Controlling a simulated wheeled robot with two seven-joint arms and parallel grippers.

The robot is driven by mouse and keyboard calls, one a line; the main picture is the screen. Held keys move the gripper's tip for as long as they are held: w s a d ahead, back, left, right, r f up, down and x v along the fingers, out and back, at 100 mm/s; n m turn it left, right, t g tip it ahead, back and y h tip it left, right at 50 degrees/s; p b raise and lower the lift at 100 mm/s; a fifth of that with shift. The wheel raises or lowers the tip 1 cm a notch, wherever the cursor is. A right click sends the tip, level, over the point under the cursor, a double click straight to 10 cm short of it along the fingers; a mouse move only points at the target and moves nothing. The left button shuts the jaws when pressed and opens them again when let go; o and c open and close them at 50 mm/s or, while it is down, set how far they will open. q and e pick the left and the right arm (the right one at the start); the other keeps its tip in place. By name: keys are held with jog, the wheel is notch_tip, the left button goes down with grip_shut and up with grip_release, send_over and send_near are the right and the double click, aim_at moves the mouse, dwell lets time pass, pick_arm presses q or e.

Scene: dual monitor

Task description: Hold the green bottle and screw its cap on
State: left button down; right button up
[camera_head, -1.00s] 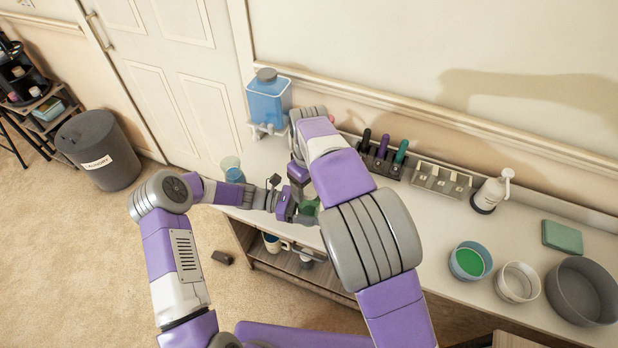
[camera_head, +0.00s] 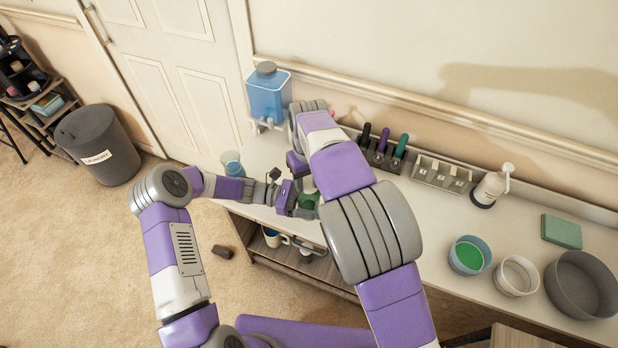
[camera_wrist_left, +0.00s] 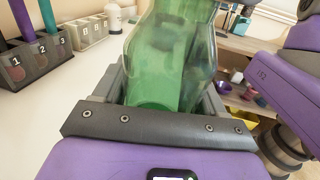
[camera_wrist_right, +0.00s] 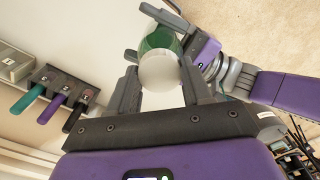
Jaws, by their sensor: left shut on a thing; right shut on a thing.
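The green see-through bottle (camera_head: 308,200) is over the front edge of the white counter, partly hidden by my right arm in the head view. My left gripper (camera_wrist_left: 160,95) is shut around the bottle (camera_wrist_left: 168,60), one finger on each side. My right gripper (camera_wrist_right: 160,75) is shut on the pale round cap (camera_wrist_right: 160,72). In the right wrist view the cap lies in line with the green bottle (camera_wrist_right: 162,40) behind it. Whether the cap is seated on the bottle's threads cannot be told. In the head view my right fingers are hidden behind my own arm.
A blue container (camera_head: 268,95), a numbered rack of pens (camera_head: 384,155), a grey switch strip (camera_head: 442,175) and a white pump bottle (camera_head: 490,186) stand along the wall. Bowls (camera_head: 515,277) stand at the right. An open shelf (camera_head: 275,264) lies below the counter edge.

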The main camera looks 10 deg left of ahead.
jog(key=shift+m, duration=0.6)
jog(key=o, duration=1.2)
jog(key=shift+r, duration=0.1)
jog(key=shift+r, duration=2.2)
jog(key=shift+c, duration=0.5)
